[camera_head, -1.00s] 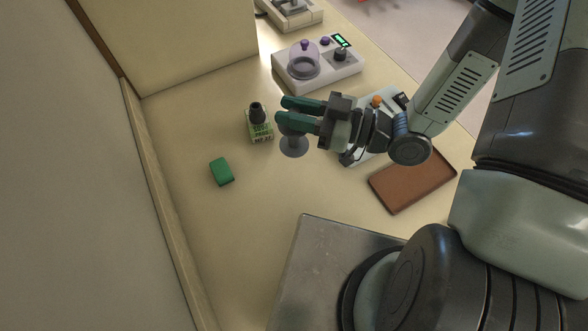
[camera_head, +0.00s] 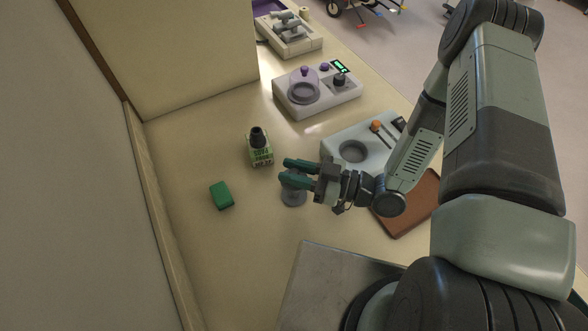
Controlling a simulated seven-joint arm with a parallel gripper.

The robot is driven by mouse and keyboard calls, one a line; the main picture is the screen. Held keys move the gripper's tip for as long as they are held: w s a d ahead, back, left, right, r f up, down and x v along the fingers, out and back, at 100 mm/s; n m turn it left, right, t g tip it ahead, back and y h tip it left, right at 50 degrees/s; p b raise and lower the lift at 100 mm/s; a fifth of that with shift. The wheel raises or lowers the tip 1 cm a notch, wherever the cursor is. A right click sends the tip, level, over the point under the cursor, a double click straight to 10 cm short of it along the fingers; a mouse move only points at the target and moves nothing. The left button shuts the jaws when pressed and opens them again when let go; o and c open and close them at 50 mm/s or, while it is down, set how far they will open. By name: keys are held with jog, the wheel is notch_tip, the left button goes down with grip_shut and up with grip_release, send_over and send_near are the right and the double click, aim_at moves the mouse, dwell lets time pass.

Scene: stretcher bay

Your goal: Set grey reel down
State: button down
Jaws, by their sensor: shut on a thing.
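The grey reel (camera_head: 293,198) is between the green fingertips of my gripper (camera_head: 290,173), in the middle of the counter. My gripper is shut on the reel's upper part, and the fingers hide some of it. The reel's round base shows below the fingers. It looks upright, at or very close to the counter top (camera_head: 245,240); I cannot tell whether it touches.
A labelled bottle with a black cap (camera_head: 259,147) stands behind the reel, and a green block (camera_head: 221,195) lies to its left. A white tray-like device (camera_head: 353,152) and a brown mat (camera_head: 410,215) are to the right. Lab devices (camera_head: 303,92) stand farther back. The counter front left is clear.

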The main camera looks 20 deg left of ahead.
jog(key=shift+f, duration=0.15)
jog(key=c, duration=0.9)
grip_release()
